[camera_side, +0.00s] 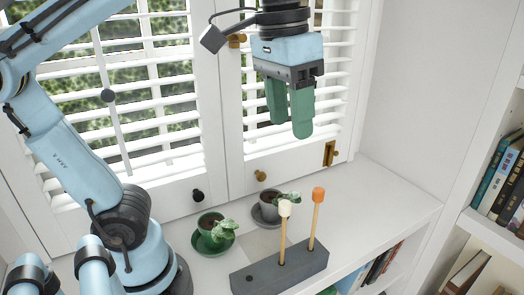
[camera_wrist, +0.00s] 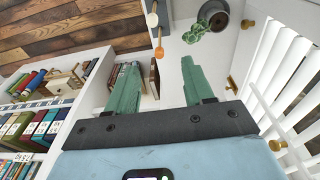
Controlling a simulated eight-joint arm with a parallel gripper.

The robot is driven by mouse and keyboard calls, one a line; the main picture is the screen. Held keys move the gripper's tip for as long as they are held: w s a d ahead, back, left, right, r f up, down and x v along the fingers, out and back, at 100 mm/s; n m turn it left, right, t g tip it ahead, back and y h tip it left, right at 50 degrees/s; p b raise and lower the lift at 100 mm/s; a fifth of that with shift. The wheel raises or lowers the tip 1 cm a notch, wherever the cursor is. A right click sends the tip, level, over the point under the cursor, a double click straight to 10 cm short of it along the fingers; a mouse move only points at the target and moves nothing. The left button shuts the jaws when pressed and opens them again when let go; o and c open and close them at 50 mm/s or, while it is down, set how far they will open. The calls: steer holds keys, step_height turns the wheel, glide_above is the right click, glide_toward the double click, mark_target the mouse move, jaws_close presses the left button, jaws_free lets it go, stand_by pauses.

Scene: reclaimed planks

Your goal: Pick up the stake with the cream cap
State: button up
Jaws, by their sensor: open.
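The stake with the cream cap (camera_side: 285,208) stands upright in a dark grey block (camera_side: 262,277) on the white shelf top. A second stake with an orange cap (camera_side: 318,194) stands to its right in the same block. My gripper (camera_side: 290,122) is open and empty, with green fingers pointing down, well above the stakes. In the wrist view the cream cap (camera_wrist: 152,20) is near the top edge. The orange cap (camera_wrist: 159,53) appears lower, in the gap between the fingertips (camera_wrist: 159,65).
A potted plant in a green pot (camera_side: 213,232) stands left of the block. Another in a grey pot (camera_side: 268,207) stands just behind the stakes. White shutters with knobs rise behind. Books (camera_side: 503,180) fill shelves at right. The shelf top right of the block is clear.

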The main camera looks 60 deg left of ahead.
mark_target(285, 202)
steer(key=shift+g, duration=0.7)
steer(key=f, duration=0.3)
steer(key=s+d+f, duration=0.1)
steer(key=f, duration=0.7)
steer(key=shift+s+d+f, duration=0.15)
steer(key=shift+d+f, duration=0.05)
steer(key=shift+d, duration=0.05)
steer(key=shift+w+f, duration=0.2)
steer(key=shift+f, duration=2.5)
jaws_close()
